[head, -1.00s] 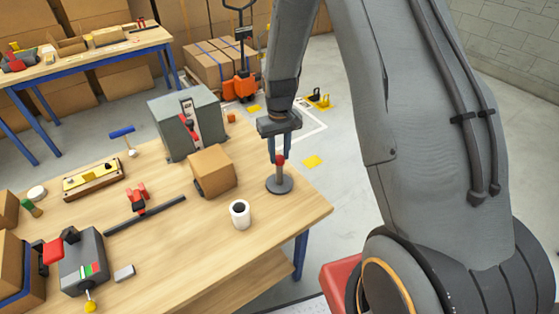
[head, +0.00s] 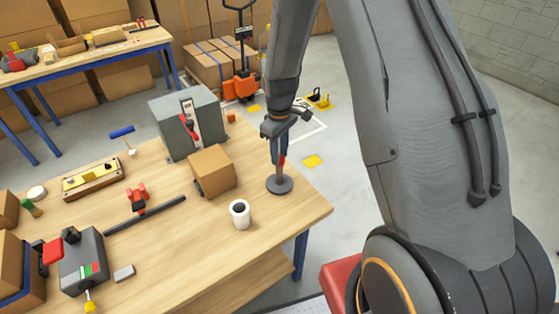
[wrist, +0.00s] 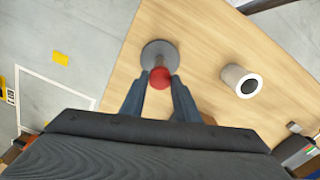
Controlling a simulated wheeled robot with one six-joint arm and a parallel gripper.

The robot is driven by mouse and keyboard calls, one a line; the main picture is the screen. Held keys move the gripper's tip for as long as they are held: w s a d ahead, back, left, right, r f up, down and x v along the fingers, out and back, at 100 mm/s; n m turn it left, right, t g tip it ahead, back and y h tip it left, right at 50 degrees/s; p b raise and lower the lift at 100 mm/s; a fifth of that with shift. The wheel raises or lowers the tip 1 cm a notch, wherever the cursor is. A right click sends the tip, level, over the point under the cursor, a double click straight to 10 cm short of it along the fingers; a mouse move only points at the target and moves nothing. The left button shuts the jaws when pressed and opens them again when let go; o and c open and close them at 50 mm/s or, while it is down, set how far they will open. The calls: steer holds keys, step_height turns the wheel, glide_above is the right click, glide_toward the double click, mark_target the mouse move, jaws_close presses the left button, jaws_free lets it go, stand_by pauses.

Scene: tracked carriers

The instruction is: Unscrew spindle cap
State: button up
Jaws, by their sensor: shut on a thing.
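The spindle stands upright on the workbench, with a round grey base (head: 279,185) and a thin post. Its red cap (head: 282,160) is at the top of the post. My gripper (head: 279,157) points down from above and is shut on the cap, partly covering it in the head view. In the wrist view the red cap (wrist: 160,78) sits between the two fingertips (wrist: 160,82), with the grey base (wrist: 152,50) beyond it. Whether the cap is still threaded on the post cannot be told.
A white roll (head: 240,213) stands left of the spindle, and a cardboard box (head: 211,172) lies behind it. A grey machine (head: 188,125) with a red lever is farther back. The workbench's right edge (head: 318,211) is close by. Bench around the base is clear.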

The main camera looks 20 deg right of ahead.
steer(key=shift+r+n, duration=0.1)
steer(key=shift+n, duration=0.4)
steer(key=shift+r, duration=0.2)
steer(key=shift+r, duration=1.2)
steer(key=shift+r, duration=0.1)
steer(key=shift+r, duration=1.7)
